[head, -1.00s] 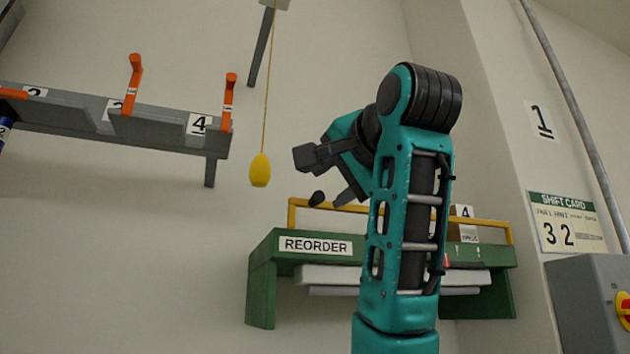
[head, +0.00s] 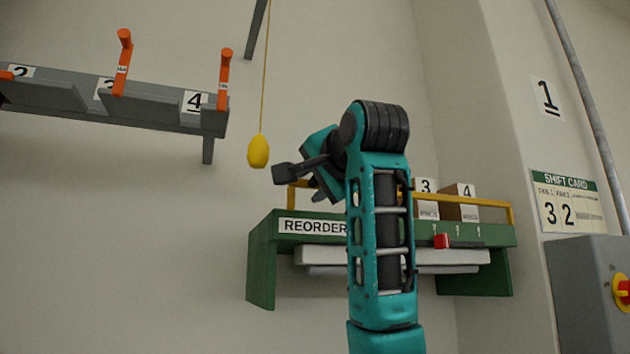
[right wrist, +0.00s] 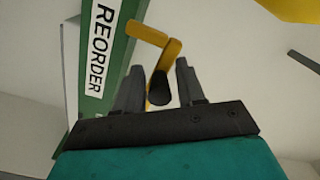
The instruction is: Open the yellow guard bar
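The yellow guard bar (head: 480,202) runs above the front of the green REORDER shelf (head: 262,262) in the head view, with its left part partly behind my right arm. In the right wrist view, the bar's bent yellow end (right wrist: 167,58) shows with a black knob (right wrist: 158,88) in front of it. My right gripper (head: 300,185) is at the bar's left end. Its fingers (right wrist: 158,85) are open, one on each side of the knob, with visible gaps. The knob is not clear in the head view. My left gripper is not in view.
Small numbered boxes (head: 458,205) stand behind the bar, and a red slider (head: 441,241) sits on the shelf front. A yellow pull weight (head: 258,151) hangs left of my gripper. A rack with orange levers (head: 224,80) is farther left; a grey switch box (head: 585,285) is at right.

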